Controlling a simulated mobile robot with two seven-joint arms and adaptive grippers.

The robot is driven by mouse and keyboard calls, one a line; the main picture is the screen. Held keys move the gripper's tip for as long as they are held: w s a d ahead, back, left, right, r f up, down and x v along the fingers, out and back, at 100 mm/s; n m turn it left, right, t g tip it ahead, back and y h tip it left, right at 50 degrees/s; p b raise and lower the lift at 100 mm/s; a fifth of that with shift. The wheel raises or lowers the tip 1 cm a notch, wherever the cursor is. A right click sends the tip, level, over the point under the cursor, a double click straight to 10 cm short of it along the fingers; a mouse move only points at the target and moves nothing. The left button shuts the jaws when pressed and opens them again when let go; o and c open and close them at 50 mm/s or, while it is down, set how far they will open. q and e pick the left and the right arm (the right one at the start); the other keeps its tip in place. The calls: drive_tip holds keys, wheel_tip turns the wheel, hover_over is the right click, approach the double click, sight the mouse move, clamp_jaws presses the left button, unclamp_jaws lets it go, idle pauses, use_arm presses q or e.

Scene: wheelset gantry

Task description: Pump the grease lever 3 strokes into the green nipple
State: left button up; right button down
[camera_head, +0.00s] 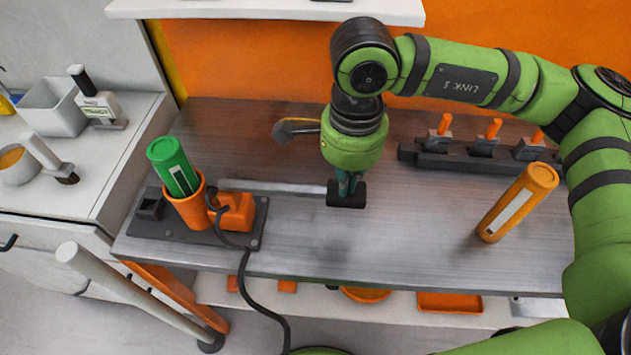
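The grease lever (285,188) is a grey rod that runs level to the right from the orange pump block (235,211) on a dark base plate. A black grip sits at its right end. My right gripper (347,188) points down at this grip, and its fingers look closed on it. A green cartridge (173,168) stands tilted in the orange cup (189,207) beside the pump block. A black hose (243,275) runs from the pump over the table's front edge. I cannot make out a green nipple. My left gripper is out of view.
An orange cartridge (518,202) stands at the right of the table (400,245). A dark rack (470,160) with several orange-tipped pieces is at the back right. A dark-headed tool (292,128) lies behind my gripper. A white counter with bins is at the left.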

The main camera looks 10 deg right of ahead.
drive_tip(key=shift+f+b, duration=0.45)
drive_tip(key=shift+f, duration=0.25)
drive_tip(key=shift+r+p, duration=0.35)
drive_tip(key=shift+r, duration=0.2)
wheel_tip(320, 180, up, 8)
drive_tip(key=p, duration=0.3)
drive_tip(key=shift+r, duration=0.2)
